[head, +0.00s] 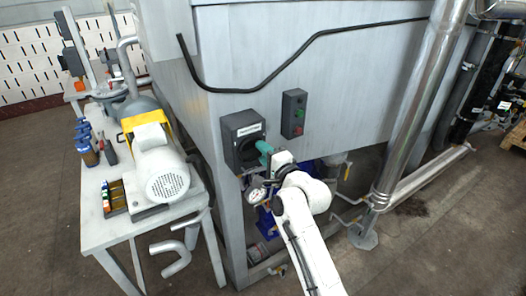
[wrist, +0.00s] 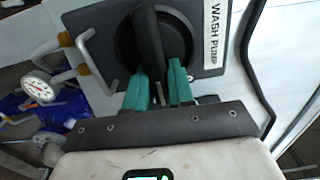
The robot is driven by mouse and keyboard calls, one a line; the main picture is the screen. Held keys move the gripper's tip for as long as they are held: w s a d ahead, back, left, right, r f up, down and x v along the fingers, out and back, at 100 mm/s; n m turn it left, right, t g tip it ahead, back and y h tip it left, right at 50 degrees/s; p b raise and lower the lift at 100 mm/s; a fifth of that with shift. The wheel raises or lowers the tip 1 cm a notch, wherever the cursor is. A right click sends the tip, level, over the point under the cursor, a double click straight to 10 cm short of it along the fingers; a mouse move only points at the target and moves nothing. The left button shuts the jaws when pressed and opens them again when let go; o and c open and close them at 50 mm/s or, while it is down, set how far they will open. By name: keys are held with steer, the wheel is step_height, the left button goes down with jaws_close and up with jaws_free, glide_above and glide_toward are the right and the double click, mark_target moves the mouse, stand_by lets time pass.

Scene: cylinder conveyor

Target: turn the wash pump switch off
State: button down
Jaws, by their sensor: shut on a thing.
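The wash pump switch is a dark grey box (head: 233,147) on the grey machine wall, with a white label along its top edge. In the wrist view its round black dial with a bar handle (wrist: 148,38) shows beside the "WASH PUMP" label (wrist: 214,32). The handle lies roughly parallel to the label's line of text. My gripper (wrist: 159,88) has green fingers on both sides of the handle's near end and is shut on it. In the head view my gripper (head: 264,149) is at the box's front, and its fingers hide part of the dial.
A control box with green and red buttons (head: 293,114) is right of the switch. A black cable (head: 270,75) runs above. A pressure gauge (wrist: 38,87) with pipes is close below the switch. A steel pipe (head: 413,110) stands right; a bench (head: 95,215) with a motor (head: 160,170) stands left.

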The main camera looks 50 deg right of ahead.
steer(key=shift+f, duration=0.1)
steer(key=c, duration=1.1)
jaws_free()
steer(key=shift+o, duration=0.2)
steer(key=b+v, duration=0.2)
steer(key=v, duration=0.9)
